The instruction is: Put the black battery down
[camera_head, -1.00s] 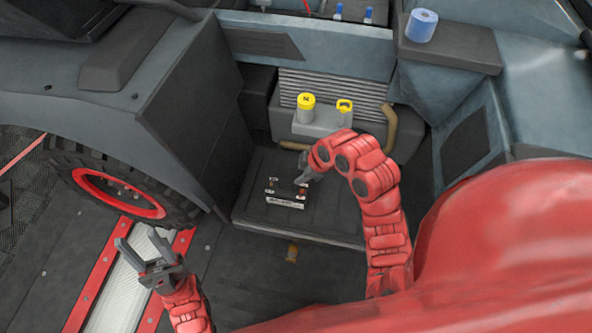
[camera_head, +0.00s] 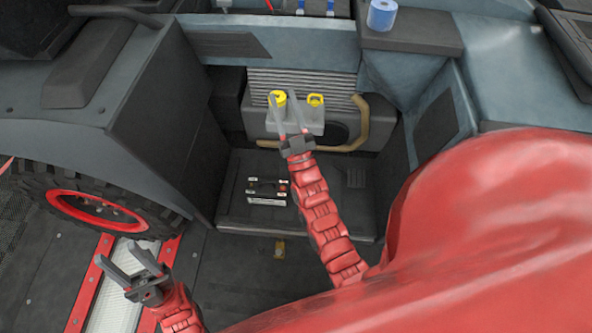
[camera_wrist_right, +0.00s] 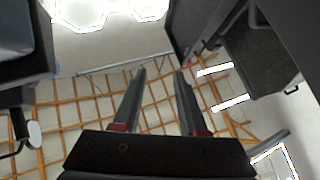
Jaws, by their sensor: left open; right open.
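The black battery (camera_head: 267,191) sits upright on the dark flat tray (camera_head: 235,208) in the vehicle's bay. It has a white label strip along its front and small terminals on top. My right gripper (camera_head: 286,112) is open and empty, raised past the battery in front of the yellow-capped reservoirs. In the right wrist view its two fingers (camera_wrist_right: 160,88) stand apart with nothing between them, and the battery is not seen there. My left gripper (camera_head: 133,262) is open and empty at the lower left, near the tyre and the roller, apart from the battery.
Yellow-capped reservoirs (camera_head: 315,101) and a tan hose (camera_head: 362,125) stand behind the tray. A blue roll (camera_head: 381,15) rests on the ledge at upper right. A tyre (camera_head: 95,212) is at left beside the red-edged roller frame (camera_head: 90,290). The tray's right part is clear.

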